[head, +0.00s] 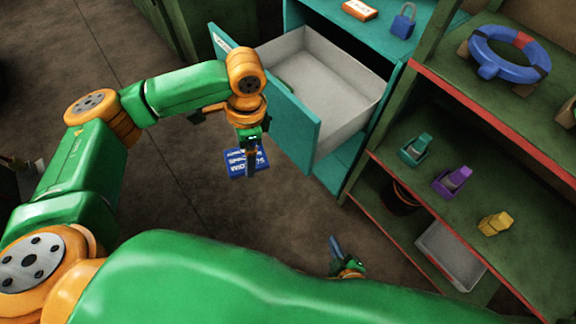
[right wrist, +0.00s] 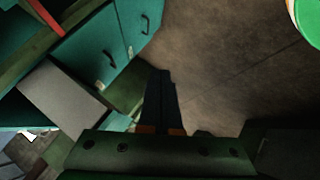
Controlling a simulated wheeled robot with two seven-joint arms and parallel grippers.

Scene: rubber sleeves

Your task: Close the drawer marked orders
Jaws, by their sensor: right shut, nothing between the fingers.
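A drawer with a teal front (head: 290,125) and a pale grey inside (head: 325,85) stands pulled out of a teal cabinet (head: 345,170). A small white label (head: 222,42) shows at its far end, too small to read. My left gripper (head: 250,165) points down just in front of the drawer front, over a blue lettered box (head: 235,165); I cannot tell whether it touches either. My right gripper (head: 336,247) is low, nearer than the drawer and apart from it. In the right wrist view its dark fingers (right wrist: 160,100) are together and empty.
An orange box (head: 360,9) and a blue padlock (head: 403,22) sit on the cabinet. A green shelf (head: 480,130) at right holds a blue ring (head: 510,58), small clamps and a grey bin (head: 450,255). Brown floor (head: 190,185) is open in front of the drawer.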

